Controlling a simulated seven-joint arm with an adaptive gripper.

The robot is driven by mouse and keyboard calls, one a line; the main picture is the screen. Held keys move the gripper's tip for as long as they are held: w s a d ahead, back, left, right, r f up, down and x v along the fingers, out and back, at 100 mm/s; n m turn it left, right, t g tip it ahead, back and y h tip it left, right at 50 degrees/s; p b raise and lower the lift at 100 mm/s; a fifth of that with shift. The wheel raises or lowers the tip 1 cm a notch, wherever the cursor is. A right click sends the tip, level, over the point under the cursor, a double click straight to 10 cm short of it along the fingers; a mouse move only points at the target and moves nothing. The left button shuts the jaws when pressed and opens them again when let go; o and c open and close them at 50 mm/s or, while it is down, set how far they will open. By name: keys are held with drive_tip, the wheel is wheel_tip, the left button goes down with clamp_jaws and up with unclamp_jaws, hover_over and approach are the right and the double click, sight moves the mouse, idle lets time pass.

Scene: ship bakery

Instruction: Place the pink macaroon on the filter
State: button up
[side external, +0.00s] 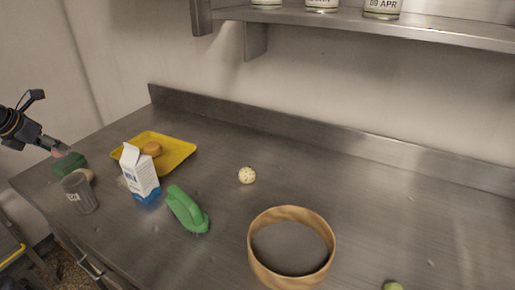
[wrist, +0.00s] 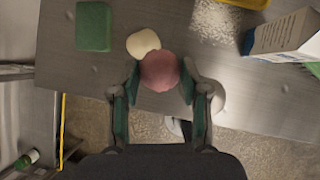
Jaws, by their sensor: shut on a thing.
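The pink macaroon (wrist: 160,74) is a round, dull pink piece held between the two fingers of my gripper (wrist: 160,84) in the wrist view. In the side view my gripper (side external: 57,149) is at the far left, over the counter's left end, with a bit of pink at its tip. The fingers are shut on the macaroon. The filter looks to be the round wooden-rimmed ring (side external: 256,262) at the front centre right of the side view, far from my gripper. Its inside looks empty.
Near my gripper are a green block (wrist: 94,27), a cream round piece (wrist: 142,42) and a grey cup (side external: 80,194). A milk carton (side external: 139,174), yellow tray (side external: 181,150), green brush (side external: 186,209) and speckled ball (side external: 247,175) stand between gripper and ring. The back counter is clear.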

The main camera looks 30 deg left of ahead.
drive_tip(key=s+d+r, duration=0.4)
drive_tip(key=s+d, duration=0.3)
drive_tip(key=s+d+r, duration=0.5)
drive_tip(key=s+d, duration=0.3)
approach(75, 176)
drive_tip(key=w, duration=0.1)
drive_tip(key=w+f, duration=0.1)
drive_tip(key=w, duration=0.1)
drive_tip(key=shift+a+f, duration=0.2)
drive_tip(key=shift+a, duration=0.1)
drive_tip(key=shift+w+a+f, duration=0.1)
drive_tip(key=shift+w+f, duration=0.05)
drive_tip(key=shift+f, duration=1.7)
drive_tip(key=shift+f, duration=0.2)
drive_tip(key=o, duration=0.8)
